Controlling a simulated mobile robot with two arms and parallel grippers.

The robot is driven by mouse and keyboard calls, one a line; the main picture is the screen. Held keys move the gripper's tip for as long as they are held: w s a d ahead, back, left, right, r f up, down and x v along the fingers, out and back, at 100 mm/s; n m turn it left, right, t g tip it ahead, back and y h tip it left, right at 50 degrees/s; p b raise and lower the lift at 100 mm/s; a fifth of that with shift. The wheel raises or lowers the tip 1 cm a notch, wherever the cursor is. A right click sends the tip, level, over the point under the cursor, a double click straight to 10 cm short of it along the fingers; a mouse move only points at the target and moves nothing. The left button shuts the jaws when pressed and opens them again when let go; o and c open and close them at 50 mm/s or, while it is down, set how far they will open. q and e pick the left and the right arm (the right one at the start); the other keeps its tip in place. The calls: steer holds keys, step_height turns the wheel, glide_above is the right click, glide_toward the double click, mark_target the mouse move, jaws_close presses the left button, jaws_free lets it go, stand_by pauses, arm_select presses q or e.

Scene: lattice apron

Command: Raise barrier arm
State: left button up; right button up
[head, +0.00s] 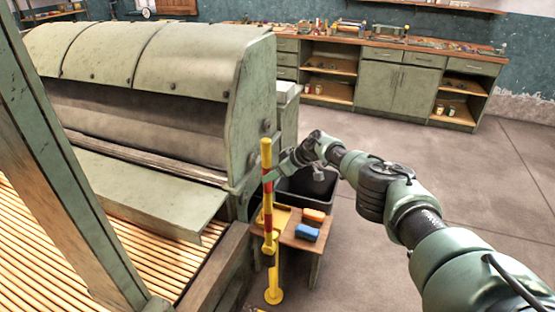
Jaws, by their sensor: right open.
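The barrier arm (266,158) is a yellow bar with red bands. It stands nearly upright on its yellow post, whose round foot (273,296) is on the floor. My right gripper (272,176) reaches in from the right, beside the upper part of the bar. Its jaws are open. The fingertips overlap the bar in the picture, and I cannot tell if they touch it. My left gripper is out of view.
A large green machine (150,60) with a slatted apron (140,255) fills the left. A small wooden table (288,238) with orange and blue blocks stands behind the post, near a dark bin (310,190). Workbench cabinets (385,87) line the back. Floor at right is clear.

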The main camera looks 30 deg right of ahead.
arm_select(q)
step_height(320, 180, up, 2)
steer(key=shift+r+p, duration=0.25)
steer(key=shift+p, duration=0.5)
arm_select(e)
steer(key=shift+v, duration=1.2)
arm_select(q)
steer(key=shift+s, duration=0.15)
arm_select(e)
steer(key=shift+s, duration=0.15)
